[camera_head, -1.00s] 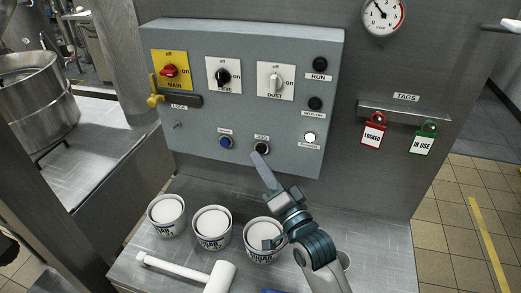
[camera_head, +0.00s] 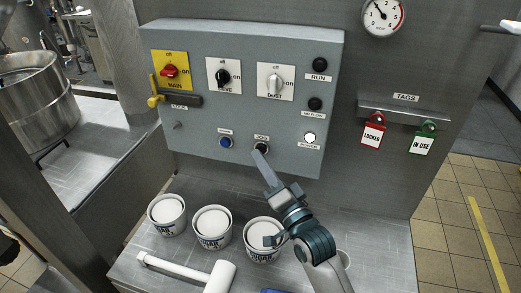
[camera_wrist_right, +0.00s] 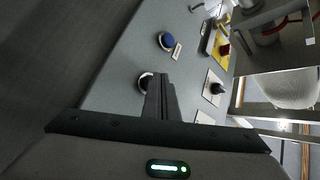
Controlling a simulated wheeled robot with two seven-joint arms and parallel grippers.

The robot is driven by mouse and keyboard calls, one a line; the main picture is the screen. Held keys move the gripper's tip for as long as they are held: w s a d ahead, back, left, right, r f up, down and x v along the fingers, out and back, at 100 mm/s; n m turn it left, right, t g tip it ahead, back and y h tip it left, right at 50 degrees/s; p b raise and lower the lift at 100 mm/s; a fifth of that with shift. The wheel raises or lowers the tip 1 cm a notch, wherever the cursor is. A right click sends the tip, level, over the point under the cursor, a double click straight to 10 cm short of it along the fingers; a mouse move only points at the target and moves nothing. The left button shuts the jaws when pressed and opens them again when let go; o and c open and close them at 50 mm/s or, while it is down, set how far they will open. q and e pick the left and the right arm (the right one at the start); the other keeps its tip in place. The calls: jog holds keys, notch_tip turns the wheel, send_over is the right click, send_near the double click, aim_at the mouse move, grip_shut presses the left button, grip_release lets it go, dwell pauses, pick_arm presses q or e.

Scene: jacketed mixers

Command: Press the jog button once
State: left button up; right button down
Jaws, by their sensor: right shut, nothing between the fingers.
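The jog button (camera_head: 262,147) is a dark round button in a pale ring, under the "JOG" label, low on the grey control panel (camera_head: 200,165). My right gripper (camera_head: 258,155) is shut and empty, its fingertips at the lower left edge of the button. In the right wrist view the shut fingers (camera_wrist_right: 160,82) overlap the right side of the jog button (camera_wrist_right: 146,83) and hide part of it. I cannot tell whether they touch it or whether it is pressed in. My left gripper is not in view.
A blue button (camera_head: 225,142) sits left of the jog button. Rotary switches and a yellow lock lever (camera_head: 155,100) are higher up. Several white tubs (camera_head: 212,226) and a white mallet (camera_head: 220,276) are on the steel counter below. Red and green tags (camera_head: 373,134) hang at right.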

jog(key=shift+w+d, duration=0.15)
jog(key=shift+w, duration=0.2)
dwell(0.5)
jog(key=shift+s, duration=0.1)
dwell(0.3)
jog(key=shift+s+a+p, duration=0.3)
jog(key=shift+s+p, duration=0.2)
jog(key=shift+s, duration=0.2)
jog(key=shift+s, duration=0.1)
jog(key=s, duration=0.1)
jog(key=s+a+p, duration=0.1)
jog(key=s, duration=0.1)
jog(key=s+p, duration=0.1)
jog(key=shift+s+a, duration=0.25)
dwell(1.0)
